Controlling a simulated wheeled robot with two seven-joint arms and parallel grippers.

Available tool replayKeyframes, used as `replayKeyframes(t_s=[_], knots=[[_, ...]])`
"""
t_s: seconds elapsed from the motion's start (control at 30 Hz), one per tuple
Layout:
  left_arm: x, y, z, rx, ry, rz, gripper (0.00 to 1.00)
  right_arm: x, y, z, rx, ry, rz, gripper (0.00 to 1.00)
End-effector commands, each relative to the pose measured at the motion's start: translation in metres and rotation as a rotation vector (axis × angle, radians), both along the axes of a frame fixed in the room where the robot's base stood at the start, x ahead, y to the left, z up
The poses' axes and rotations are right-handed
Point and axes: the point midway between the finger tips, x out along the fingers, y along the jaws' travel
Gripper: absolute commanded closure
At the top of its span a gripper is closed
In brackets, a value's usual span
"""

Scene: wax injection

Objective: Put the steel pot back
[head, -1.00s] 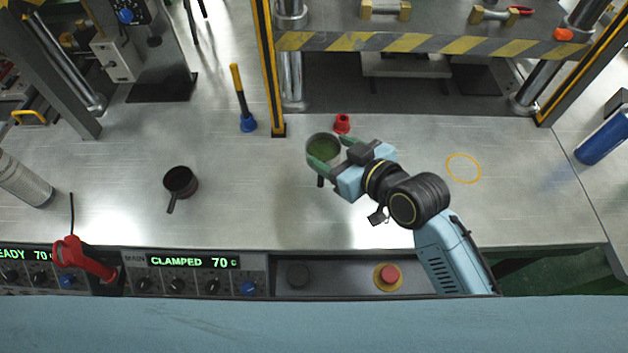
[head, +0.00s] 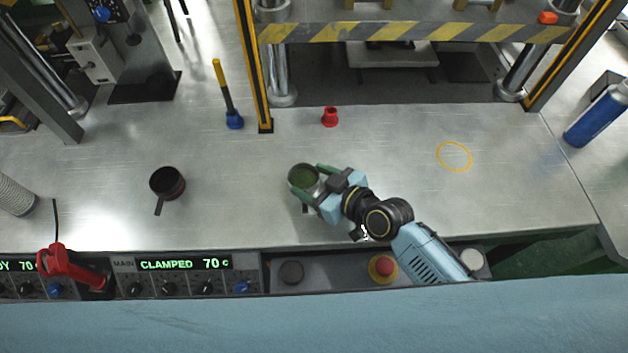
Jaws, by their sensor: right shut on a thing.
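The steel pot (head: 297,187), a small round pot with green contents and a short dark handle, is at the middle of the metal table. My right gripper (head: 319,184) is shut on its right side, with green fingers at the pot's wall. The pot looks upright; I cannot tell whether its base touches the table. A yellow ring outline (head: 454,156) is marked on the bare table to the right. My left gripper is out of view.
A dark pot (head: 167,183) stands on the left. A red cup-like piece (head: 330,117) and a blue-ended tool (head: 234,119) lie behind. The striped press edge (head: 400,32) crosses the back; control panels line the front. Table around the ring is clear.

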Motion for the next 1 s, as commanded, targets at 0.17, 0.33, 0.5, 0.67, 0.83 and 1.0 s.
replayKeyframes(t_s=[0.17, 0.33, 0.5, 0.67, 0.83, 1.0], knots=[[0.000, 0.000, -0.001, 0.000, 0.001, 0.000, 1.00, 0.000, 0.000, 0.001, 0.001, -0.001, 0.000, 0.68], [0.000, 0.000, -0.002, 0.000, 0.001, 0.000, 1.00, 0.000, 0.000, -0.002, 0.000, 0.000, 0.000, 0.25], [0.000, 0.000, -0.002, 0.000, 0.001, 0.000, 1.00, 0.000, 0.000, -0.001, 0.000, 0.000, 0.000, 0.15], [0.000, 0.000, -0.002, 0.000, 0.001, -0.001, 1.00, 0.000, 0.000, -0.001, 0.001, 0.001, 0.000, 0.15], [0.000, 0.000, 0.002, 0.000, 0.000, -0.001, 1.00, -0.005, -0.005, 0.004, 0.000, 0.000, 0.000, 0.15], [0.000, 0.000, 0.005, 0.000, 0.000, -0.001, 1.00, -0.026, -0.026, 0.016, -0.002, 0.001, 0.001, 0.15]])
